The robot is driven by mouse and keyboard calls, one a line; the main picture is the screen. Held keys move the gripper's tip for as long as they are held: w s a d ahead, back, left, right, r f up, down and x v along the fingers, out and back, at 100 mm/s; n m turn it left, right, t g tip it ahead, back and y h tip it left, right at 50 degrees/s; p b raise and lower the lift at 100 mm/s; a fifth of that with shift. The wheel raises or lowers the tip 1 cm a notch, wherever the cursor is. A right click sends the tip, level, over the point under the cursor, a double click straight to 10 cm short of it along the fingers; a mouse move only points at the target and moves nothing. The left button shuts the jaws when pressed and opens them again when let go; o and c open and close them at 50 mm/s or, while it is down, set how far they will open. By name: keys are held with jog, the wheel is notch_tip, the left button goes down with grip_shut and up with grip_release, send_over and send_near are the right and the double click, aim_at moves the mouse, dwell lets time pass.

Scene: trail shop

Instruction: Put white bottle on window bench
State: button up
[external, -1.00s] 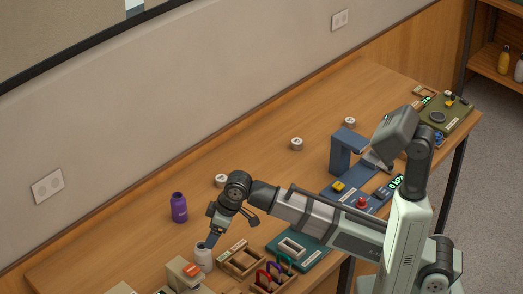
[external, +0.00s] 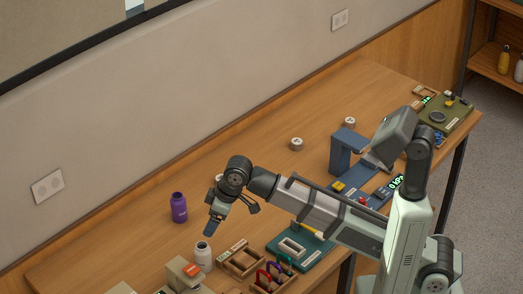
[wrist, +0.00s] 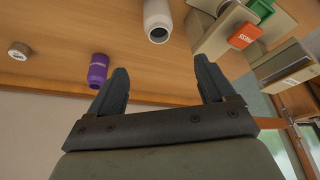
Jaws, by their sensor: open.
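The white bottle (external: 203,256) stands upright on the wooden table in the external view, beside the wooden divided tray. My gripper (external: 209,232) is above it and slightly to its right, apart from it. In the wrist view the white bottle (wrist: 158,20) shows its open mouth beyond the fingers. My gripper (wrist: 160,88) is open there, with nothing between its fingers. I cannot make out which surface is the window bench; windows show at the right edge of the wrist view.
A purple bottle (external: 179,208) stands behind my gripper. The wooden tray (external: 240,262) and several coloured carabiners (external: 269,279) are to the right of the white bottle. The table's back middle is mostly clear.

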aim_at(197, 249)
jog(key=w+f+m+g+y, duration=0.1)
jog(key=f+m+g+y, duration=0.2)
jog(key=m, duration=0.6)
jog(key=w+f+m+g+y, duration=0.1)
jog(key=f+m+g+y, duration=0.2)
jog(key=m, duration=0.6)
jog(key=w+d+f+m+g+y, duration=0.1)
jog(key=f+m+g+y, duration=0.2)
jog(key=m, duration=0.6)
jog(key=shift+w+d+f+m+g+y, duration=0.1)
jog(key=shift+w+f+m+g+y, duration=0.1)
jog(key=shift+f+y, duration=0.55)
jog(key=shift+w+f+m+g+y, duration=0.1)
jog(key=shift+f+m+g+y, duration=0.15)
jog(key=shift+f, duration=0.85)
jog(key=shift+s+a+f, duration=0.15)
jog(key=shift+a+f, duration=0.1)
jog(key=shift+x, duration=3.55)
jog(key=shift+r, duration=0.2)
